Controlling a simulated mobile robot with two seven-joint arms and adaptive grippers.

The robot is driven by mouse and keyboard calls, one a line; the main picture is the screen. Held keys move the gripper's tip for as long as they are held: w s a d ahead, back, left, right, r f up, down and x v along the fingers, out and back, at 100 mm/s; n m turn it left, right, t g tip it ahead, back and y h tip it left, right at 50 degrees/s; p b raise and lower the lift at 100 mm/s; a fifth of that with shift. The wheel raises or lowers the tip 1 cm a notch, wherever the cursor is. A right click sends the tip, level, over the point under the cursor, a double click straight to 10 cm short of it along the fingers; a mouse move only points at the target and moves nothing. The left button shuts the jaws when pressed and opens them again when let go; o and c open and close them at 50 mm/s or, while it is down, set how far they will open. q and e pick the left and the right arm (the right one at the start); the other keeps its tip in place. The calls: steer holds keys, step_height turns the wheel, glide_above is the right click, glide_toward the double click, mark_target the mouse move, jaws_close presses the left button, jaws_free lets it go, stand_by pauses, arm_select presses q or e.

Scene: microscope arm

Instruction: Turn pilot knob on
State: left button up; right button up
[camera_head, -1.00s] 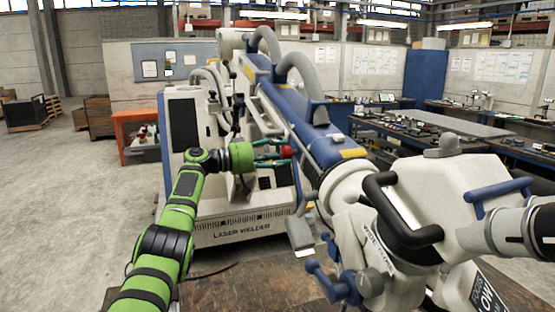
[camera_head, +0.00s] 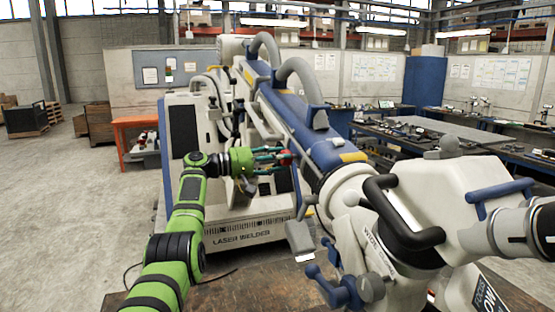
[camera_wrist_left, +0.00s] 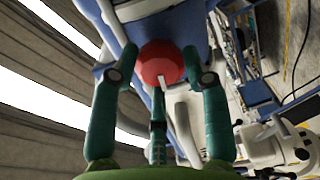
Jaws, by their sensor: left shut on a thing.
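The pilot knob, a red rounded knob (camera_head: 284,162), is on the side of the blue and white machine arm (camera_head: 321,148). In the left wrist view the red knob (camera_wrist_left: 160,62) lies straight ahead, between the teal fingers, with a small pale mark at its lower edge. My left gripper (camera_head: 280,157) has its fingers closed around the knob; it also shows in the left wrist view (camera_wrist_left: 160,72), with two fingers at the sides and one below. The exact contact points are partly hidden. My right gripper is out of view.
The laser welder cabinet (camera_head: 240,228) stands behind my left arm. The large white microscope-like head with black handles (camera_head: 405,212) fills the right side. An orange table (camera_head: 135,122) stands at the back left.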

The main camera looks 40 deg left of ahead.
arm_select(q)
steer(key=shift+a+r+n, duration=0.1)
steer(key=shift+r+n, duration=0.1)
steer(key=shift+n, duration=0.55)
steer(key=shift+a+r+n, duration=0.1)
steer(key=shift+r+n, duration=0.05)
steer(key=shift+n, duration=0.6)
steer(key=o, duration=1.1)
steer(key=shift+d+f, duration=0.1)
steer(key=shift+o, duration=0.2)
steer(key=shift+w+f, duration=0.1)
steer(key=shift+f, duration=0.15)
steer(key=v, duration=1.2)
